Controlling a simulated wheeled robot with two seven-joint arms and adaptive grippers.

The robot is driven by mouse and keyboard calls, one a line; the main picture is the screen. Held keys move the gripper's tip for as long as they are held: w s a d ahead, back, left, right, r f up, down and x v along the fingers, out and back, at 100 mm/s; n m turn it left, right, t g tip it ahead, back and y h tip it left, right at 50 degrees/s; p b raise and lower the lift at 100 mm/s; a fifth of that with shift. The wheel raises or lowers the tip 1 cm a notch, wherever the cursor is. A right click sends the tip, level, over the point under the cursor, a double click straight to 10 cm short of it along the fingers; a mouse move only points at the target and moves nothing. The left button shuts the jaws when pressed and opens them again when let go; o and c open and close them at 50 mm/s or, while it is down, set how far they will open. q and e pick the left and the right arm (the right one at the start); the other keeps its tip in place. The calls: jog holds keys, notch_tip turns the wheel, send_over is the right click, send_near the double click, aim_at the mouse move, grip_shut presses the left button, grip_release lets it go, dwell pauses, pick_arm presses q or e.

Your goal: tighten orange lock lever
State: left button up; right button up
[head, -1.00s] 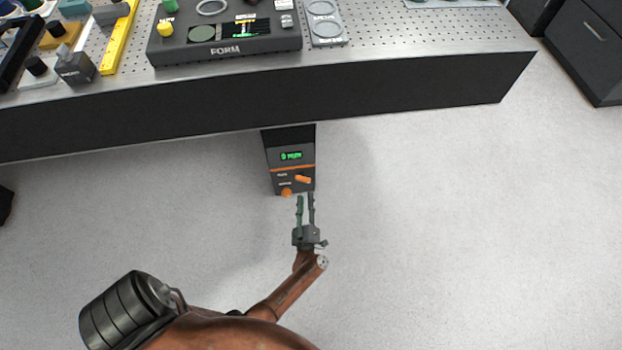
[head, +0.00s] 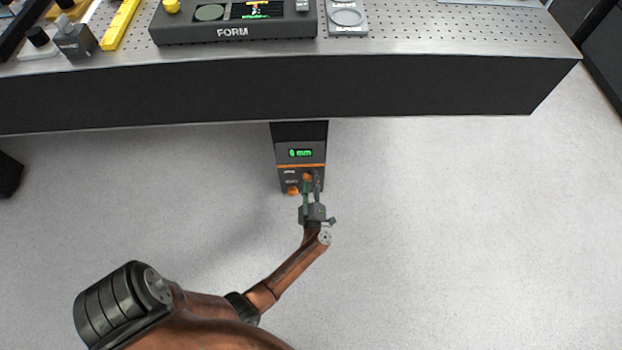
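The orange lock lever (head: 307,177) is on the front of a dark control box (head: 285,165) under the table edge. It is partly hidden by my gripper. An orange round knob (head: 293,191) sits lower left of it on the same box. My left gripper (head: 311,179) reaches up from below, with its fingertips over the box front at the lever. A narrow gap shows between its fingers, so it looks open; whether the fingers touch the lever is unclear. My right gripper is not in view.
The box has a green-lit display (head: 300,153) above the lever. The table's dark front panel (head: 200,95) spans above the box. On the perforated tabletop stand a FORM console (head: 270,32) and other parts. The floor (head: 450,230) around my arm is clear.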

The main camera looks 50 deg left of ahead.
pick_arm(q)
jog(key=shift+c, duration=0.4)
grip_shut()
jog(key=n, duration=0.2)
jog(key=shift+f+n, duration=0.1)
jog(key=shift+n, duration=1.4)
jog(key=shift+f+n+b, duration=0.1)
jog(key=shift+n+b, duration=0.25)
jog(key=shift+n, duration=0.55)
jog(key=shift+d+n, duration=0.1)
jog(key=shift+n, duration=0.2)
